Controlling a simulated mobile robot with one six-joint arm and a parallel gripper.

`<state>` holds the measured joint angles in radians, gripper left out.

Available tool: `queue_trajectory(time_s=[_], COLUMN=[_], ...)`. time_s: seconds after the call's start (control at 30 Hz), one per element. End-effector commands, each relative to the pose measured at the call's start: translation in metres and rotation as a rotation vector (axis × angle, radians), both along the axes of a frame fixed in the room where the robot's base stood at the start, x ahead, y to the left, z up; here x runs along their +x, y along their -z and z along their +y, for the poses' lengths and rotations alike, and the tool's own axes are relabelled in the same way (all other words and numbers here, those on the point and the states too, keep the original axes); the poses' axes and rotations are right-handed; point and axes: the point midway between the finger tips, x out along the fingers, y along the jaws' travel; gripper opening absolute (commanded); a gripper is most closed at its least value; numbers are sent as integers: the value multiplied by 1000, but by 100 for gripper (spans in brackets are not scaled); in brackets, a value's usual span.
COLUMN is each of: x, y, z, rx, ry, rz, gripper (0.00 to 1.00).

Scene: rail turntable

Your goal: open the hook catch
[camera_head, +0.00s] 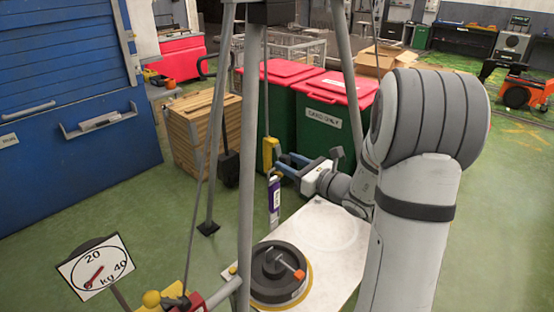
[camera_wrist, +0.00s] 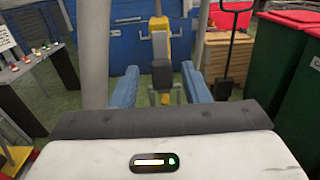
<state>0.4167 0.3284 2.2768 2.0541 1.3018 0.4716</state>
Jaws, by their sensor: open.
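A yellow hook block (camera_head: 268,153) hangs on a line inside a grey tripod frame. In the wrist view the yellow block (camera_wrist: 159,28) is straight ahead, with grey metal parts around and below it. The hook's catch is too small to make out clearly. My gripper (camera_head: 284,165) points left at the block. Its two blue fingers are spread, and they also show in the wrist view (camera_wrist: 160,88). A dark block (camera_wrist: 161,74) shows between the fingers and hides part of the hook. I cannot tell whether the fingers touch anything.
Tripod legs (camera_head: 246,150) stand close to my arm. A dial (camera_head: 96,267) is at lower left. Green bins (camera_head: 315,120) and a wooden crate (camera_head: 200,135) stand behind.

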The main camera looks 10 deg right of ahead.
Motion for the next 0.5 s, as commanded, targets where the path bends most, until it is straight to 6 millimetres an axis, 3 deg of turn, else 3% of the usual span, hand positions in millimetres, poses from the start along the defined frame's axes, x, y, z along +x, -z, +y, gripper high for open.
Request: queue_trajectory(time_s=[0.2,0.5], x=[15,16], y=[0,0], z=[6,5], rx=[-1,-2], ry=[10,13], rz=[0,0], gripper=[42,40])
